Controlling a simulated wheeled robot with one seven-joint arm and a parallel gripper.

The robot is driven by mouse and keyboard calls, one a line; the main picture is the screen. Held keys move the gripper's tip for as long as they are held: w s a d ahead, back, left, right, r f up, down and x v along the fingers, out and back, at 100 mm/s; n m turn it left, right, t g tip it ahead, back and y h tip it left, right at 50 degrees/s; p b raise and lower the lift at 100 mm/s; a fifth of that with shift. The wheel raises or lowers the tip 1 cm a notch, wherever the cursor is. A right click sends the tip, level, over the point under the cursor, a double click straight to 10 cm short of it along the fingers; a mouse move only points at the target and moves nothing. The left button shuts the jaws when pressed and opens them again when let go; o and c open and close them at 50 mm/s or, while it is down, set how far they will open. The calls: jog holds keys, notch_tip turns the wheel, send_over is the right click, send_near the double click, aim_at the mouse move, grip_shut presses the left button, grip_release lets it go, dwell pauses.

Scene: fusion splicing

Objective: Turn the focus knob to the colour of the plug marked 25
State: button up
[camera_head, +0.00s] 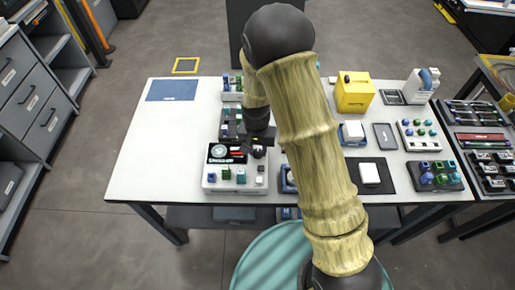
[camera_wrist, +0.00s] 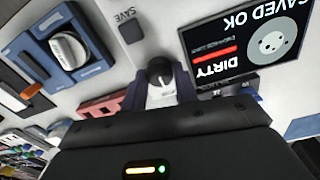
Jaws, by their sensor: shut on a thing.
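A white device (camera_head: 235,187) with a dark screen (camera_head: 226,153) stands at the table's front left. In the wrist view, the screen (camera_wrist: 245,48) reads upside down "SAVED OK" and "DIRTY", with a red bar and a grey disc. A black round knob (camera_wrist: 160,72) with a pale mark sits beside the screen. My gripper (camera_wrist: 160,84) is shut on this knob, a dark finger on each side. In the head view, my gripper (camera_head: 258,143) is over the device's right part, partly hidden by my arm. No number 25 is readable on any plug.
Small blue, green and teal plugs (camera_head: 226,173) line the device's front. A grey SAVE button (camera_wrist: 129,29) is near the knob. A yellow box (camera_head: 354,92) stands farther right.

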aim_at(257, 151)
jog(key=o, duration=1)
jog(key=r, duration=1.7)
jog(key=shift+a+r+b, duration=0.2)
jog(key=shift+a+b, duration=0.05)
jog(key=shift+b, duration=0.05)
jog(key=s+d+t, duration=0.1)
jog(key=s+d, duration=0.3)
jog(key=s+d+r+n+p, duration=0.1)
jog(key=s+d, duration=0.3)
jog(key=d, duration=0.1)
jog(key=s+d+n+t, duration=0.1)
jog(key=s+d, duration=0.3)
jog(key=d, duration=0.1)
jog(key=shift+s+d+r+t+p, duration=0.15)
jog(key=shift+s+d+t+p, duration=0.05)
jog(key=shift+s+t+p, duration=0.15)
